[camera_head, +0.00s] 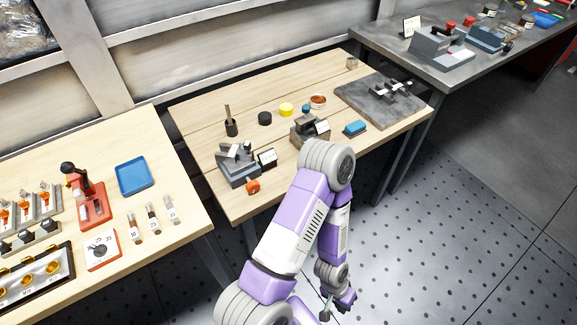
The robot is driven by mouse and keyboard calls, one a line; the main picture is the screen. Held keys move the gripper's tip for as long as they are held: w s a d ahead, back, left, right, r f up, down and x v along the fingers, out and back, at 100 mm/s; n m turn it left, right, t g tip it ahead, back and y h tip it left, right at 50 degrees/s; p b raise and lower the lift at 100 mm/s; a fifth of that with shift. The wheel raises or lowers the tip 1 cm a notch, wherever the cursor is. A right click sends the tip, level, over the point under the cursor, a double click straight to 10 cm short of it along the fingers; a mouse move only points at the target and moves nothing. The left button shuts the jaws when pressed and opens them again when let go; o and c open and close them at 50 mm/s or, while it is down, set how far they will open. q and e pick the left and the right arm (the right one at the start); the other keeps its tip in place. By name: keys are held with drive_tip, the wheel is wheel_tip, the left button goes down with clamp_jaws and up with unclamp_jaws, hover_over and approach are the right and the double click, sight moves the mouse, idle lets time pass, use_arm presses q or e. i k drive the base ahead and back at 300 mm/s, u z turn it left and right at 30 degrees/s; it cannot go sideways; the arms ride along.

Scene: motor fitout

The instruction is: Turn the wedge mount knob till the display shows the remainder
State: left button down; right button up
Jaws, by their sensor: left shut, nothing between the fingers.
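A grey wedge-shaped mount (238,172) stands at the front left of the middle wooden table. An orange-red knob (253,187) is at its front, and a small white display (267,158) stands at its right side; its reading is too small to make out. A second grey mount (303,134) with a white plate (321,127) stands further right, partly hidden by my arm. I cannot tell for sure which is the wedge mount. My left gripper (338,307) hangs low over the floor in front of the table, shut and empty, away from both mounts. My right gripper is out of view.
The middle table (190,117) also holds black and yellow round pieces (286,109), a blue block (355,128) and a dark plate (365,103). A left table has a red press (92,207) and blue tray (134,176). A grey bench (395,50) stands behind right.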

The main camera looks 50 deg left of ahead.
sight(251, 186)
drive_tip(key=i, duration=2.45)
drive_tip(key=u, duration=4.7)
